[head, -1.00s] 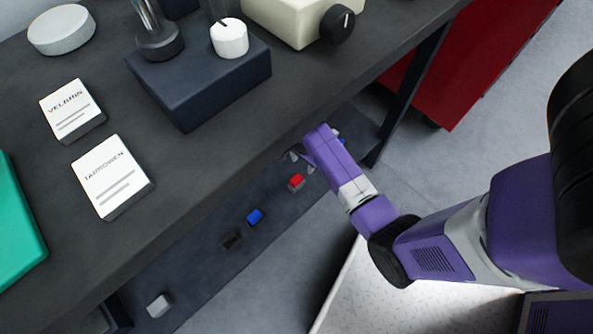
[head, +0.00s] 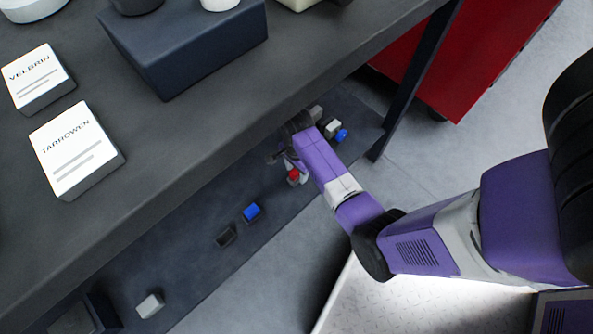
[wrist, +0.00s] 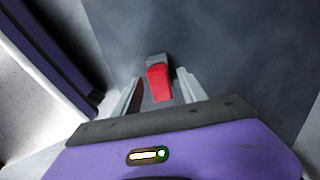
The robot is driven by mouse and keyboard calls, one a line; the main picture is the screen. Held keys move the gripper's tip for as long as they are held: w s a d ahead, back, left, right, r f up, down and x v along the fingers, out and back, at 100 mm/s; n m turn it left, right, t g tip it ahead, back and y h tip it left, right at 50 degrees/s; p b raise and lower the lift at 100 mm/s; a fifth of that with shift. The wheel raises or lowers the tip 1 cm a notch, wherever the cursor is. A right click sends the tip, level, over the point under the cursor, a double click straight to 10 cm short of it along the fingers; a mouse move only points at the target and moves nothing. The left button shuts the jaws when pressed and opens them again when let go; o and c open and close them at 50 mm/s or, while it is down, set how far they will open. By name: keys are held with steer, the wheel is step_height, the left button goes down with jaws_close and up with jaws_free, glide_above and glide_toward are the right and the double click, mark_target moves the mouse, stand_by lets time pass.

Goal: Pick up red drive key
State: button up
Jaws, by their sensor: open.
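The red drive key (head: 294,174) lies on the dark lower shelf (head: 190,225) under the bench. In the wrist view the red key (wrist: 158,82) has a red body and a grey end, and it sits between the two fingers near their tips. My gripper (wrist: 158,85) is open around it, with a gap visible on both sides. In the head view my gripper (head: 292,172) reaches under the bench edge at the key, and my purple wrist partly hides the fingers.
On the lower shelf a blue key (head: 252,212), a black key (head: 226,235) and a light grey block (head: 150,305) lie to the left. Another blue piece (head: 341,136) lies to the right. The bench top (head: 190,130) overhangs the shelf; a bench leg (head: 415,85) stands right.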

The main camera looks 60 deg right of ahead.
steer(key=shift+r, duration=0.1)
steer(key=shift+c, duration=0.4)
jaws_close()
